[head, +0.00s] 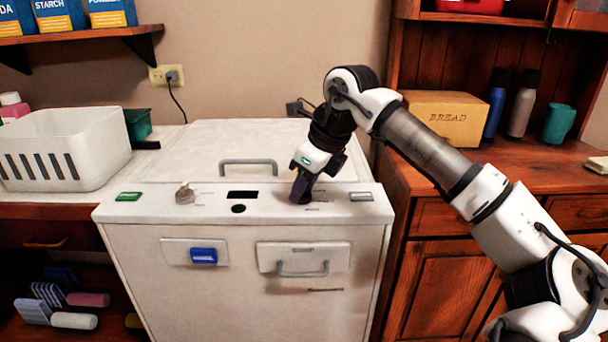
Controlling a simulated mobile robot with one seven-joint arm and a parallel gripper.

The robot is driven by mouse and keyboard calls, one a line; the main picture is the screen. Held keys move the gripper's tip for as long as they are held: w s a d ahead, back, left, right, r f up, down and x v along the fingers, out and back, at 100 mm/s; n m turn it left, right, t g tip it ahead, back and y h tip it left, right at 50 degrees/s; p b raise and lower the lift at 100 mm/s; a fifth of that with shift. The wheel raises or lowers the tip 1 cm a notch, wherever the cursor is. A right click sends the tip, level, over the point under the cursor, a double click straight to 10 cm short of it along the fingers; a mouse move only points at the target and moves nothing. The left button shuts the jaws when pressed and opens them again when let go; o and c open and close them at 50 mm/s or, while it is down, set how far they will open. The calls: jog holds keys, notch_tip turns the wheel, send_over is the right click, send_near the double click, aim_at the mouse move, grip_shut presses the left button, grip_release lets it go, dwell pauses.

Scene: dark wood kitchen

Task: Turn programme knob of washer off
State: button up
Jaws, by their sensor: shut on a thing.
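The white washer (150,240) stands in the middle, with a control panel along its top front edge. My gripper (299,197) points down at the right part of this panel. Its dark fingers are shut on a knob there, which they almost wholly hide. The knob's pointing direction cannot be seen. A dark display (243,194) lies between the knobs.
A handle (248,163) stands up from the washer lid behind the panel. A white basket (65,150) sits on the left counter. The lid is otherwise clear.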

jog(key=n+g+p, duration=0.1)
jog(key=n, duration=0.2)
jog(key=n+g+p, duration=0.1)
jog(key=n+p, duration=0.1)
jog(key=n, duration=0.1)
jog(key=shift+w, duration=0.2)
jog(key=shift+d+y, duration=0.1)
jog(key=shift+y, duration=0.2)
jog(key=o, duration=0.9)
jog(key=shift+o, duration=0.2)
jog(key=shift+r, duration=0.1)
jog(key=v, duration=1.3)
jog(key=shift+w+r+p, duration=0.25)
jog(key=shift+r+p, duration=0.05)
jog(key=shift+p, duration=0.15)
